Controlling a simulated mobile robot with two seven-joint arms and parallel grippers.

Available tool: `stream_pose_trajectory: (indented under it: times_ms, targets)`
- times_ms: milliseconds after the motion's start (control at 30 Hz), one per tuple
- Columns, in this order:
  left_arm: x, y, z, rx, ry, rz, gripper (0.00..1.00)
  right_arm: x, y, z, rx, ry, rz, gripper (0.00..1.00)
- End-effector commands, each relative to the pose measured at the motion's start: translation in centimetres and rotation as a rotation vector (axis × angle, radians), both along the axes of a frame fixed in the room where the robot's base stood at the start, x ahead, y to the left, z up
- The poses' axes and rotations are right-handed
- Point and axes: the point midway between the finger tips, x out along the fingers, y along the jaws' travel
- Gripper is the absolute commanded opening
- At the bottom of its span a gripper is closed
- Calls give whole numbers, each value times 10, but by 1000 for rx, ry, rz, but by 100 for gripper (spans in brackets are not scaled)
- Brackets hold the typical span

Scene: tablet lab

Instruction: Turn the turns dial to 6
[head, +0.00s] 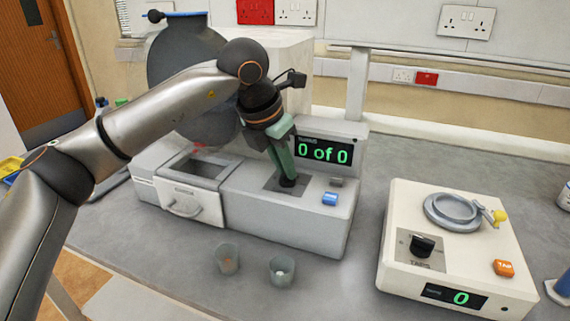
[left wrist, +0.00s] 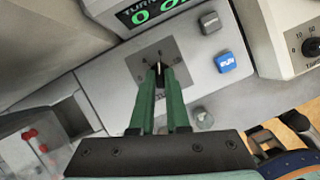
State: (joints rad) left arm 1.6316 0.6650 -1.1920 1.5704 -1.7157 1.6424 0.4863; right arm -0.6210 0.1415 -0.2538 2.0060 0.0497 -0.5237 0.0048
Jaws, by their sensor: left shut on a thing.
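The turns dial (left wrist: 160,68) is a dark knob on a grey plate on top of the grey machine (head: 310,218). My left gripper (head: 288,180) comes down on it from above, its green fingers closed around the knob. The left wrist view shows the two fingertips (left wrist: 160,76) on either side of the knob. The dial's scale numbers are mostly hidden or too small to read. The machine's display (head: 324,152) reads "0 of 0" in green. My right gripper is not in view.
A blue button (head: 329,198) and a grey switch sit beside the dial. A drawer (head: 185,203) is at the machine's left. Two small cups (head: 282,270) stand in front. A cream device (head: 455,250) with a black knob and a display reading 0 stands right.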

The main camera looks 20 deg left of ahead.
Motion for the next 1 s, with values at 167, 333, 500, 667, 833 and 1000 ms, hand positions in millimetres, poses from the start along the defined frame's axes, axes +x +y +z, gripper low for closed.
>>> stream_pose_trajectory:
  times_ms: [167, 333, 500, 667, 833, 1000]
  targets:
    - [0, 1, 1, -1, 0, -53, 0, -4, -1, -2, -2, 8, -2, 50]
    - [0, 1, 1, 0, -1, -77, 0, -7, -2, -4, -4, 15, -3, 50]
    - [0, 1, 1, -1, -1, -80, 0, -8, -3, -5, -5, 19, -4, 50]
    - [0, 1, 1, 0, 0, -80, 0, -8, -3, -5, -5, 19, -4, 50]
    - [0, 1, 1, 0, 0, -79, 26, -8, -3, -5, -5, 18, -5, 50]
    - [0, 1, 0, 0, 0, -79, 44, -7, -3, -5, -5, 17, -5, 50]
